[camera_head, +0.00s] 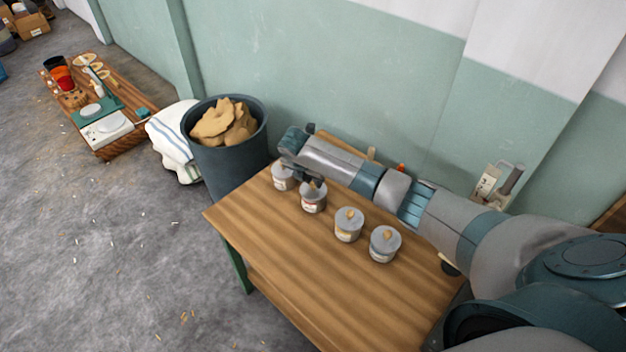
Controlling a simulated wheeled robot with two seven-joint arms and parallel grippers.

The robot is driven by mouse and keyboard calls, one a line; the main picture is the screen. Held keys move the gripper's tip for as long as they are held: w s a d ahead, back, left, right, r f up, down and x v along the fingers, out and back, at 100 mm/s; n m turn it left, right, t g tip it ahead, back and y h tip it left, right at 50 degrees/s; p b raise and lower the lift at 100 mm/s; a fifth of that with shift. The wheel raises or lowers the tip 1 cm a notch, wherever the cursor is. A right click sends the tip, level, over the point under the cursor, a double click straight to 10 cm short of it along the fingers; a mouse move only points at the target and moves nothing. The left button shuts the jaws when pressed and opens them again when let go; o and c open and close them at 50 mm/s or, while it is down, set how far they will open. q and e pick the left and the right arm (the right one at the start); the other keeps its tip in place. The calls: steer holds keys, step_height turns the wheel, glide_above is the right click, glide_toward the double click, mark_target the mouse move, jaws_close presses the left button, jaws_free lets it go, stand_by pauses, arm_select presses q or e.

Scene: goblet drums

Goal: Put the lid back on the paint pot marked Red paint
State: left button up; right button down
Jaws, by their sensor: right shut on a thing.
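Several small grey paint pots stand in a row on the wooden bench. The second from the left (313,204) has a pale label with reddish marks, too small to read. A grey lid (314,189) is at its mouth; I cannot tell whether it is fully seated. My right gripper (311,180) comes over from the right and is shut at the top of this lid, its jaws partly hidden. The leftmost pot (282,180) is partly behind the gripper. The two pots to the right (348,228) (384,247) have lids with tan knobs. My left gripper is out of view.
The wooden bench (290,265) is clear in front of the pots. A dark bin (232,165) with tan lumps stands beyond its left corner, near a white cloth (172,140). The green wall (320,80) is close behind. A low wooden table (130,142) with items stands far left.

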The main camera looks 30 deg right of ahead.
steer(key=shift+d+r+p, duration=0.1)
steer(key=shift+d+p, duration=0.05)
steer(key=shift+p, duration=0.45)
stand_by(0.8)
steer(key=shift+f+p, duration=0.2)
steer(key=shift+p, duration=0.6)
stand_by(1.6)
stand_by(0.4)
steer(key=c, duration=1)
jaws_free()
steer(key=shift+c, duration=0.2)
steer(key=shift+r, duration=0.1)
steer(key=shift+r+p, duration=3.4)
steer(key=shift+p, duration=0.35)
